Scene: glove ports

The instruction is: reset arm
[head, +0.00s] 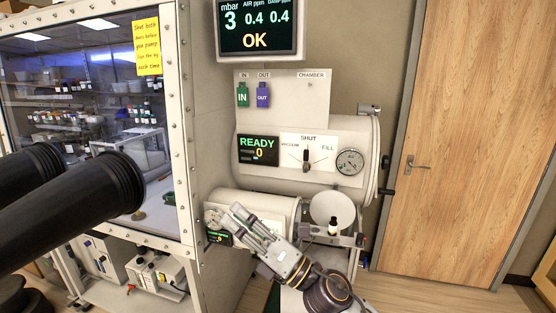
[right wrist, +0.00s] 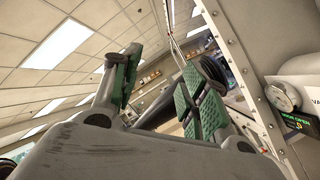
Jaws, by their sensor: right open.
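My right arm reaches in from the lower right of the head view. The wrist view looks up past the fingers toward the ceiling and the glove box frame. My left gripper is not in view.
The glove box window (head: 85,75) fills the left, with black glove sleeves (head: 80,200) sticking out. The large chamber (head: 340,135) reads READY, its switch at SHUT. A wooden door (head: 470,140) is at right.

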